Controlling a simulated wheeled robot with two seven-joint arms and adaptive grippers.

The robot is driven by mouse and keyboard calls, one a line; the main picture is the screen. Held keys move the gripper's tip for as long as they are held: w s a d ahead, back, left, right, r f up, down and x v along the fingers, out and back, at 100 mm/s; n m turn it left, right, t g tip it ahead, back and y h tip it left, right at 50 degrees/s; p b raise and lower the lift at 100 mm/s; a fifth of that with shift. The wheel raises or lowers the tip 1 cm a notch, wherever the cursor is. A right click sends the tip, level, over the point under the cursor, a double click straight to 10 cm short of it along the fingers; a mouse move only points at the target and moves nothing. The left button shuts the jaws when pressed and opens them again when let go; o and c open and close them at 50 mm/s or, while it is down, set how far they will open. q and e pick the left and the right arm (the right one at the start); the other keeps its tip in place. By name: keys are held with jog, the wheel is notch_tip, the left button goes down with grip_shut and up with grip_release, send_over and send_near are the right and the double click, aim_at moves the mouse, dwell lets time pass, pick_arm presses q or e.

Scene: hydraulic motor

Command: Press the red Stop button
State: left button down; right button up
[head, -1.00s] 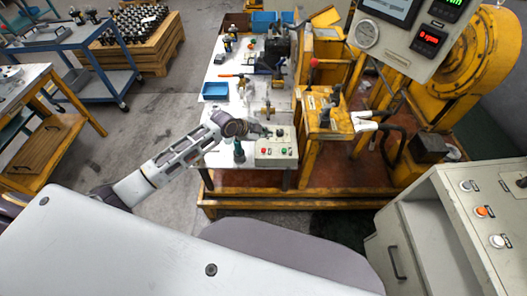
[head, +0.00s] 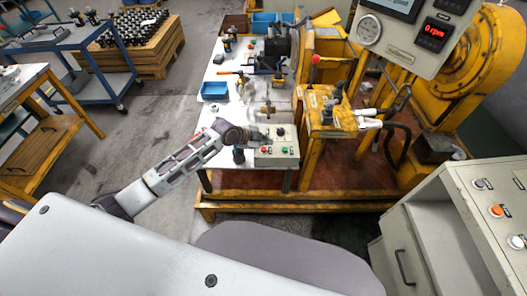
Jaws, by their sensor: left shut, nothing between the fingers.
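A pale control box (head: 277,160) sits at the near right end of the white workbench. A red button (head: 264,150) is on the left of its top face, with a green button (head: 284,149) to the right. My left arm comes in from the left, and its dark gripper (head: 262,137) is over the box's far left part, just behind the red button. The gripper looks shut and empty. Its fingertips are small, and I cannot tell whether they touch the box. My right gripper is not in view.
A dark green bottle-like item (head: 239,156) stands just left of the box. A blue tray (head: 215,90) and tools lie farther back on the bench. A yellow machine (head: 325,120) stands close on the right. A grey cabinet (head: 440,215) with buttons is at lower right.

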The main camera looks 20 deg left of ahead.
aim_at(263, 150)
pick_arm(q)
jog(key=shift+f, duration=0.6)
jog(key=shift+f+b, duration=0.15)
jog(key=shift+b, duration=0.2)
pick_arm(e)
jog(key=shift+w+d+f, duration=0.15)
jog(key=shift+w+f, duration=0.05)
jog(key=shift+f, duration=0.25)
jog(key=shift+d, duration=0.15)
pick_arm(q)
jog(key=shift+f, duration=0.2)
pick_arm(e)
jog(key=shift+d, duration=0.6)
pick_arm(q)
jog(key=shift+f, duration=0.2)
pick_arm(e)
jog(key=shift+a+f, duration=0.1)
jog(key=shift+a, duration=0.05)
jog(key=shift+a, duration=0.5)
